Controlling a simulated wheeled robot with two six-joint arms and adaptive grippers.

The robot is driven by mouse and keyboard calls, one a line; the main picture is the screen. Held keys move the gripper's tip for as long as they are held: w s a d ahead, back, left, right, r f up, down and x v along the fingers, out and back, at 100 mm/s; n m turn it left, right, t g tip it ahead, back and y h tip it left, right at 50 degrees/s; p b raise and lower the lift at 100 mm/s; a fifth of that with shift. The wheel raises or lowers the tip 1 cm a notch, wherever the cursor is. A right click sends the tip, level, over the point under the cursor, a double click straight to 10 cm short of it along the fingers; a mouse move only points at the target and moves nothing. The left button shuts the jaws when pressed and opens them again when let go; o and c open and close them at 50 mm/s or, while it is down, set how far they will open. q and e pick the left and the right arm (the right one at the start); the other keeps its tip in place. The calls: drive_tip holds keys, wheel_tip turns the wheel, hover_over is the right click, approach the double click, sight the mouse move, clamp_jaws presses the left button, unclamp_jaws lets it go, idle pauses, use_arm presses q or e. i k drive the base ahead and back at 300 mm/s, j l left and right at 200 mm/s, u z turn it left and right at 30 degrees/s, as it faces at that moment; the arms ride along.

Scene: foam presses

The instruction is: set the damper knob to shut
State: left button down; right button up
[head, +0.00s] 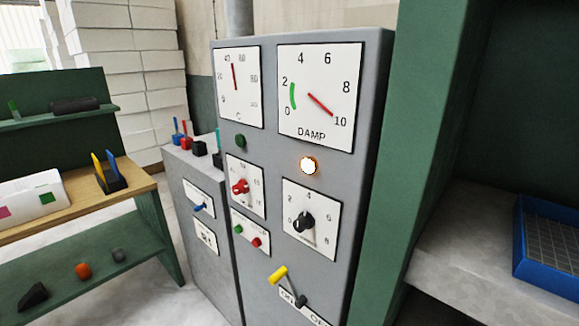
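A grey control cabinet (352,190) stands in the middle of the head view. A black knob (303,221) sits on a white numbered plate at its lower right; the small label is unreadable, as is the knob's exact setting. It is below the DAMP gauge (326,88), so it appears to be the damper knob. The gauge's red needle points near 10, far from the green band between 0 and 2. A lamp (308,165) between gauge and knob glows orange-white. Neither gripper is in view.
A red knob (240,187), green and red buttons and a yellow-handled lever (278,275) are close to the black knob. A lower grey cabinet (196,235) adjoins on the left. A green post and a shelf with a blue tray (543,283) flank the right.

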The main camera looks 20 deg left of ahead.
sight(197, 208)
drive_tip(key=u, duration=1.25)
